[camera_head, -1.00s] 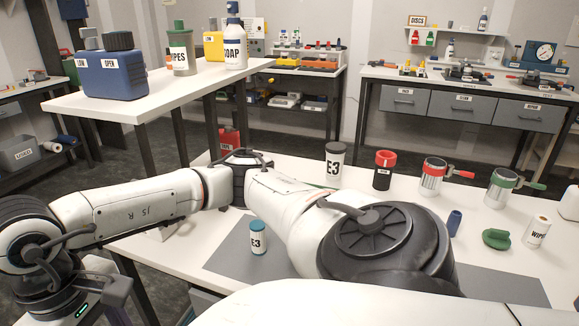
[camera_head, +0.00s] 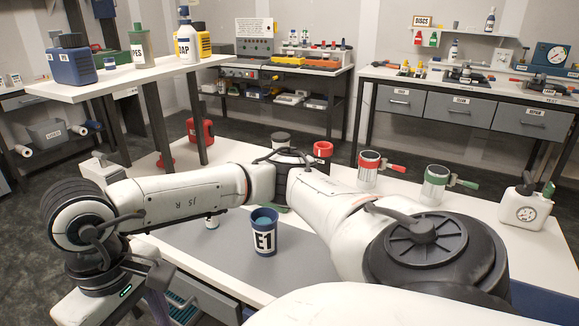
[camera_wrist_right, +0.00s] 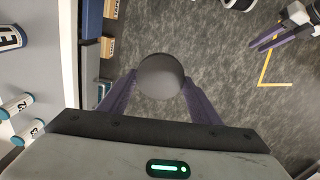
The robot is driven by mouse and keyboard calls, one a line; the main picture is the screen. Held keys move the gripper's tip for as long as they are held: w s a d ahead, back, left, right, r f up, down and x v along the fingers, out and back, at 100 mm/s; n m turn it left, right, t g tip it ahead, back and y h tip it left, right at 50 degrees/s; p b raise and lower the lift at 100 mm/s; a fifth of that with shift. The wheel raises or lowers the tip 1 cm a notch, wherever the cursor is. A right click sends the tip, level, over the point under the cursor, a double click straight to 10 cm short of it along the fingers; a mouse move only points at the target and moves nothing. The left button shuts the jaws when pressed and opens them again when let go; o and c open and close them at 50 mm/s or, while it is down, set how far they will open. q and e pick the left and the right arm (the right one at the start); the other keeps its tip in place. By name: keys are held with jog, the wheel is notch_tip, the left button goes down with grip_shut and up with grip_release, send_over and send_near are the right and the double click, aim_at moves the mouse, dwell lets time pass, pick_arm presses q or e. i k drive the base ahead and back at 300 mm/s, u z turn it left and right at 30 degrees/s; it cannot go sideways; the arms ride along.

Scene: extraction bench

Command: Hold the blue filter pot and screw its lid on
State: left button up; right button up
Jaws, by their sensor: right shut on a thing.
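A blue pot labelled E1 (camera_head: 264,240) stands upright on the grey mat (camera_head: 190,243); its top looks teal, and I cannot tell whether that is a lid. In the head view my right wrist is at lower left, beyond the table's edge. My left gripper (camera_wrist_right: 272,40) shows in the right wrist view, fingers apart and empty.
Small white pots with teal ends (camera_wrist_right: 15,106) lie within view on the table, left in the wrist view. A red-collared jar (camera_head: 369,170), a green-collared jar (camera_head: 436,185) and a white gauge canister (camera_head: 525,207) stand behind my arm.

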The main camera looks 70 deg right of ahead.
aim_at(265, 236)
jog(key=k, duration=0.35)
jog(key=z, duration=1.6)
